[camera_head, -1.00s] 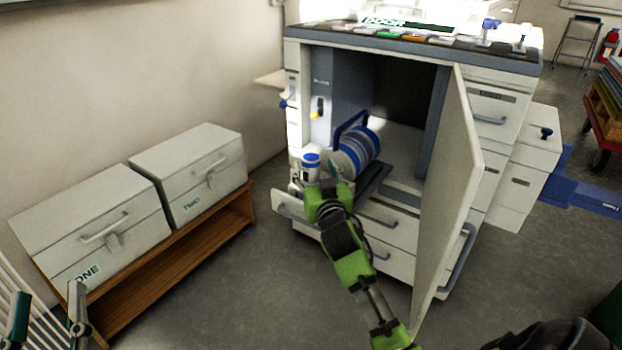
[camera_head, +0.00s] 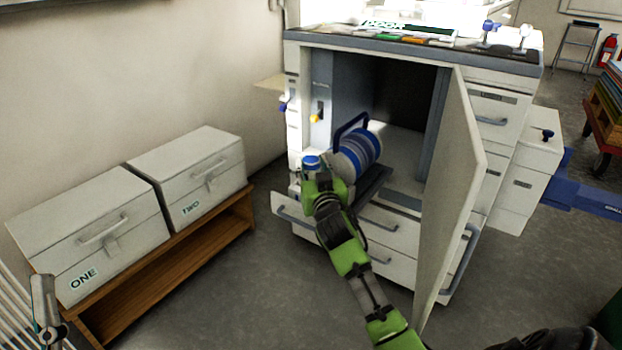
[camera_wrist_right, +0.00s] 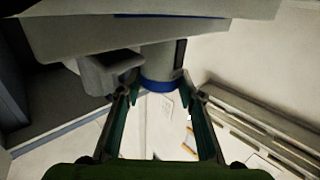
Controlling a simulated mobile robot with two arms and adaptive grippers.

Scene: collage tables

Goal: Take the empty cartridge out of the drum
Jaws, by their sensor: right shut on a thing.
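The drum (camera_head: 364,150), blue and white striped with a blue handle, lies on a dark pulled-out rail in front of the open cabinet. A pale cylinder with a blue cap, which I take as the cartridge (camera_head: 312,161), stands at the drum's left end. My right gripper (camera_head: 314,178) is at this cylinder and hides its lower part. In the right wrist view, my right fingers (camera_wrist_right: 163,98) are shut on the cartridge (camera_wrist_right: 160,75) near its blue band. Part of my left gripper (camera_head: 46,312) shows at the lower left, away from everything; its jaw opening is unclear.
The cabinet's tall door (camera_head: 455,190) stands open to the right of my right arm. A low drawer (camera_head: 300,217) juts out below the drum. Two white boxes, ONE (camera_head: 95,235) and TWO (camera_head: 190,175), sit on a wooden bench (camera_head: 185,270) at left. The floor between is clear.

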